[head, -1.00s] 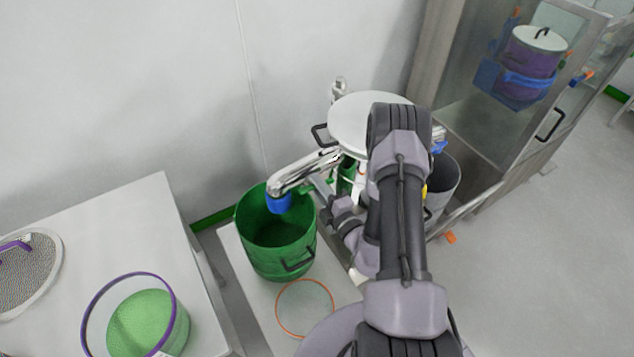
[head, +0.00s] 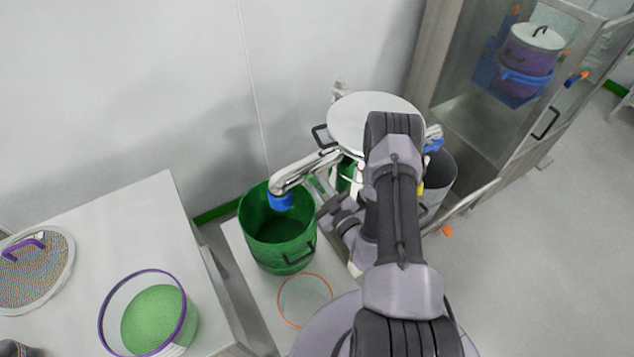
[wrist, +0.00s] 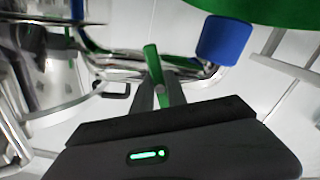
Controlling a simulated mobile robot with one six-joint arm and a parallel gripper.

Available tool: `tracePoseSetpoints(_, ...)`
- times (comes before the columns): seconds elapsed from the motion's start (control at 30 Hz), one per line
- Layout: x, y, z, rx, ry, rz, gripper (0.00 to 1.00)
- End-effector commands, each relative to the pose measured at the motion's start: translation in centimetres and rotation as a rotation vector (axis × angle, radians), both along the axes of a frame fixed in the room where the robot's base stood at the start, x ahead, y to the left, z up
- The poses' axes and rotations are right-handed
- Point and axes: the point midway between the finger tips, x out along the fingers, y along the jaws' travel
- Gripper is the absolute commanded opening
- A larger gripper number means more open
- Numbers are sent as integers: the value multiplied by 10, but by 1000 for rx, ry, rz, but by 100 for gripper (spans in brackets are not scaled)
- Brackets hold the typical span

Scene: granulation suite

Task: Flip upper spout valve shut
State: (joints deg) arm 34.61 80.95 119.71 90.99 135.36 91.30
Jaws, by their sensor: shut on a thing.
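A chrome spout (head: 305,170) with a blue end (head: 281,201) reaches left from the white-lidded vessel (head: 375,122). In the wrist view, the chrome pipe (wrist: 120,68) runs behind my gripper and the blue end (wrist: 222,40) is at upper right. A green valve lever (wrist: 153,62) stands between the fingertips of my gripper (wrist: 160,92), which is shut on it. The lever points up and away in that view. In the head view my gripper (head: 322,197) is beside the spout, partly hidden by my arm. The valve body is mostly hidden.
A green bin (head: 277,252) stands below the blue end, close to my gripper. An orange ring (head: 304,301) lies in front of it. A grey bin (head: 440,180) stands right of the vessel. A table (head: 140,222) is at left; a glass cabinet (head: 470,120) at right.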

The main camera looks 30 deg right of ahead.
Motion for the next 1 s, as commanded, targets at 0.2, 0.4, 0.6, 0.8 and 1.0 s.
tracePoseSetpoints(0.2, 0, -1, 1, 180, 4, -1, 0)
tracePoseSetpoints(0.4, 0, -1, 1, 313, 9, -1, 0)
tracePoseSetpoints(0.6, 0, -1, 1, 401, 12, -1, 0)
tracePoseSetpoints(0.8, 0, -1, 1, 446, 13, -1, 0)
tracePoseSetpoints(1.0, 0, -1, 1, 460, 14, -1, 0)
